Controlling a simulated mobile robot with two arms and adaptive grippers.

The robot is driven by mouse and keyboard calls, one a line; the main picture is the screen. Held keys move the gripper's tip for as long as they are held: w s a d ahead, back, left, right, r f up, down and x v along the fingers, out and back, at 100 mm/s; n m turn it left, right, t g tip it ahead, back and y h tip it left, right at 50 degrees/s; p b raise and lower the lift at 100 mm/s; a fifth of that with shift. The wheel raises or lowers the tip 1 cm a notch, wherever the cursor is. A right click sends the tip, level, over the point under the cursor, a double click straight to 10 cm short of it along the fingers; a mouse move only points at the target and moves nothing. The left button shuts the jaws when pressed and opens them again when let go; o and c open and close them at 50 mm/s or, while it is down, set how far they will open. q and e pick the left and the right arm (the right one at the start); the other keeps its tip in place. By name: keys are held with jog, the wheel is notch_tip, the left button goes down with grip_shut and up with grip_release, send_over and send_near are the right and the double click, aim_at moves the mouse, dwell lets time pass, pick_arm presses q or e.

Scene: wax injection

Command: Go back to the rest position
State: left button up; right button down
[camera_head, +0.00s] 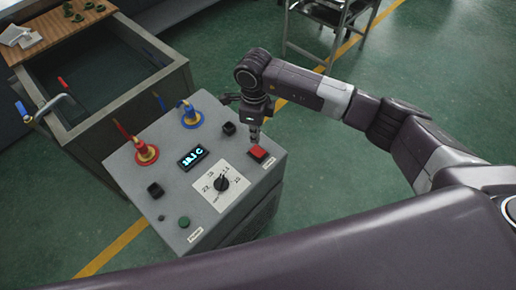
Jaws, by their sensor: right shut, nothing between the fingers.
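My right arm comes in from the right and bends down over the grey wax injection machine (173,211). My right gripper (254,141) points down, shut and empty, with its tips just above or at the red button (259,154) on the machine's top. I cannot tell whether the tips touch the button. My left gripper is out of view.
A sink (72,125) stands behind left. A metal cart (330,40) stands at the back. Green floor is free at right.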

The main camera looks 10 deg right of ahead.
jog(key=shift+r+p, duration=0.35)
jog(key=shift+r, duration=0.6)
